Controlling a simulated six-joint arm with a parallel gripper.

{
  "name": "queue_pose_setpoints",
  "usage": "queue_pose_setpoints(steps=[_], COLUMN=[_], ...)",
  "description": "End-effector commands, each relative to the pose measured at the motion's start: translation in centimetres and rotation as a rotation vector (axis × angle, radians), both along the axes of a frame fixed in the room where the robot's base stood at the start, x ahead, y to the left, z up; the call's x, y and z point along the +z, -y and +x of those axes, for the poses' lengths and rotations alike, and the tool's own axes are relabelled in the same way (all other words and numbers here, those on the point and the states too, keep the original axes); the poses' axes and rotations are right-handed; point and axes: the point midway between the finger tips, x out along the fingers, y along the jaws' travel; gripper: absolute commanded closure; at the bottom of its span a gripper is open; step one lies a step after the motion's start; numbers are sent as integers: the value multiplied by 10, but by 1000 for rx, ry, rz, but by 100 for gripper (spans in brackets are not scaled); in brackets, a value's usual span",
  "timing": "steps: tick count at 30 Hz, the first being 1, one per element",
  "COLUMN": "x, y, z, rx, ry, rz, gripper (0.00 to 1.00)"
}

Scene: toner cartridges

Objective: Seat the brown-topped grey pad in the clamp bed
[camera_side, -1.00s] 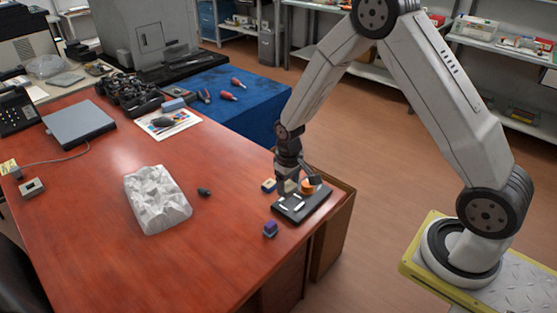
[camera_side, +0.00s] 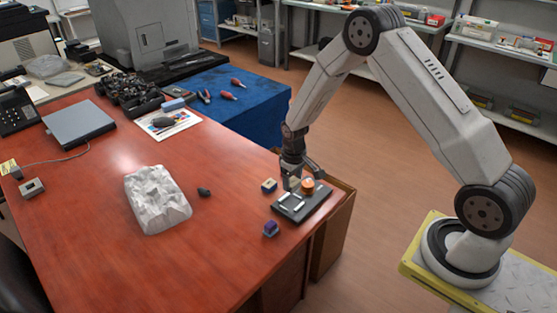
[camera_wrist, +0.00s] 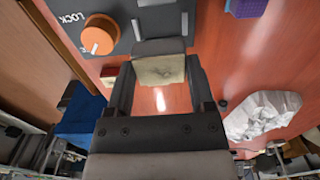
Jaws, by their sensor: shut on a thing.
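My gripper (camera_wrist: 160,80) is shut on the pad (camera_wrist: 158,70), which shows a tan-brown face and a grey part between the fingers in the wrist view. In the side view my gripper (camera_side: 304,178) hangs over the back of the clamp base (camera_side: 318,205), a dark plate at the desk's right edge. The clamp bed (camera_side: 290,203), with a pale rim, lies on the plate in front of the gripper. The pad appears above the plate, apart from the bed. The orange knob (camera_wrist: 100,36) sits beside the bed, near the word LOCK.
A purple-topped block (camera_side: 271,229) stands in front of the clamp. A small dark lump (camera_side: 204,192) and a crumpled white block (camera_side: 158,199) lie farther left. The desk between is clear.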

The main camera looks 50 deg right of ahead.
Motion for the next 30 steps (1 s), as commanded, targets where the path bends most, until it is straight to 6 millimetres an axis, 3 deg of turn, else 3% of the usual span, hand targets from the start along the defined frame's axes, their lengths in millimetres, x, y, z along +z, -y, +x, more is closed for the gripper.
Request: queue_pose_setpoints(steps=[30], x=[-50], y=[0], z=[0], rx=[-1], ry=[0], rz=[0], gripper=[87])
